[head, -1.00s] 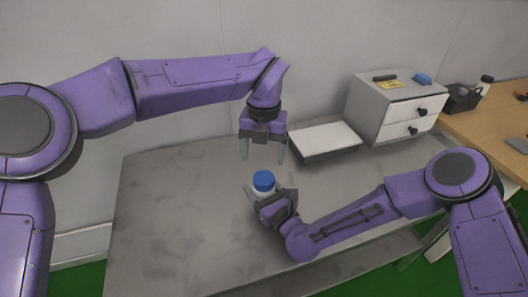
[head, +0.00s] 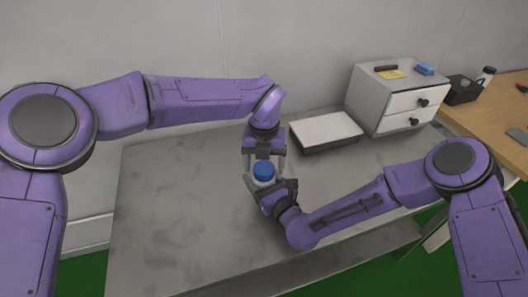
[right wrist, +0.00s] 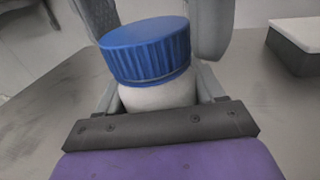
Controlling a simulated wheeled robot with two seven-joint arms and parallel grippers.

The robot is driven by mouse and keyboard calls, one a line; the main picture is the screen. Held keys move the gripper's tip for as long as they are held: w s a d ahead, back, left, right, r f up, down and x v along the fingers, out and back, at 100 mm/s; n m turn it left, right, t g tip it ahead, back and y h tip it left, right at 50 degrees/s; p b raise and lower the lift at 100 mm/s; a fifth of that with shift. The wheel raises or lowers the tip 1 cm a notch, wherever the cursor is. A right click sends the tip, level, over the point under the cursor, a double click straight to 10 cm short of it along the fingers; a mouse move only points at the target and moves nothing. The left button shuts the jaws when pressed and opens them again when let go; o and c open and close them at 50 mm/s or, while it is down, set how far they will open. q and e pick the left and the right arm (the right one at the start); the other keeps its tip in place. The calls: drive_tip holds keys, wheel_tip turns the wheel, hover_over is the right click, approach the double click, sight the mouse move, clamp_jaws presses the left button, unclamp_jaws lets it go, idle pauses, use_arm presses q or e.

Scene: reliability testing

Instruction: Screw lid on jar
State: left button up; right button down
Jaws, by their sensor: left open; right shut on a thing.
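A white jar (right wrist: 158,97) with a ribbed blue lid (right wrist: 146,48) on its mouth stands upright in the right wrist view. The lid (head: 264,169) also shows in the head view, with little of the jar visible below it. My right gripper (head: 267,187) is shut on the jar from the near right side. My left gripper (head: 264,170) points down from above, open, with its fingers on either side of the lid. In the right wrist view its fingers stand to the left and right behind the lid, with no clear contact.
A flat white-topped box (head: 325,130) lies right of the grippers on the grey table (head: 180,210). Behind it stands a white drawer unit (head: 385,97) with small items on top. A wooden table (head: 500,110) with a black bin (head: 461,90) is at far right. The grey table's left side is clear.

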use_arm(q)
drive_tip(key=shift+f, duration=0.3)
drive_tip(key=c, duration=1.1)
drive_tip(key=o, duration=1.3)
